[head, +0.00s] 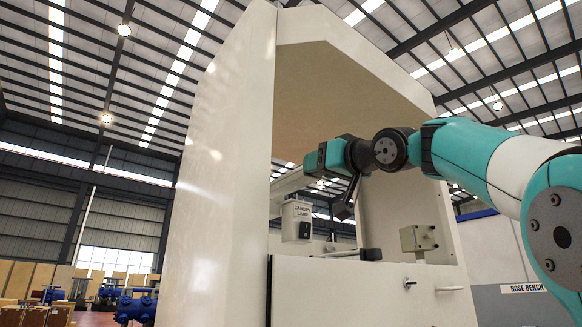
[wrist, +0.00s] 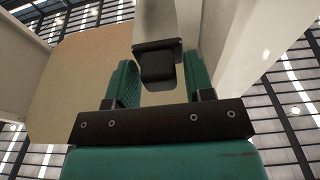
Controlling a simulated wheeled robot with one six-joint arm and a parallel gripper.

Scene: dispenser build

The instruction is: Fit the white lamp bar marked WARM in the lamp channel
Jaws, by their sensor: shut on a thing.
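My gripper (wrist: 160,85) has its two green fingers closed on a dark block (wrist: 158,70) in the wrist view. A pale piece (wrist: 160,18) extends from the dark block towards the top edge; it looks like the lamp bar, but no WARM mark is readable. In the head view my gripper (head: 314,160) is inside the cabinet opening, below the canopy. A pale bar-like piece (head: 288,184) shows beside it, partly behind the front post; I cannot tell whether it is the held bar. The lamp channel cannot be made out. The tan canopy underside (wrist: 75,85) shows beyond the fingers.
The cream cabinet (head: 225,170) has a tall post left of my gripper. A box labelled CANOPY LAMP (head: 297,220) hangs below it. A small beige box (head: 417,237) and a black-ended lever (head: 370,254) stand at the lower ledge. Open space lies between ledge and canopy.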

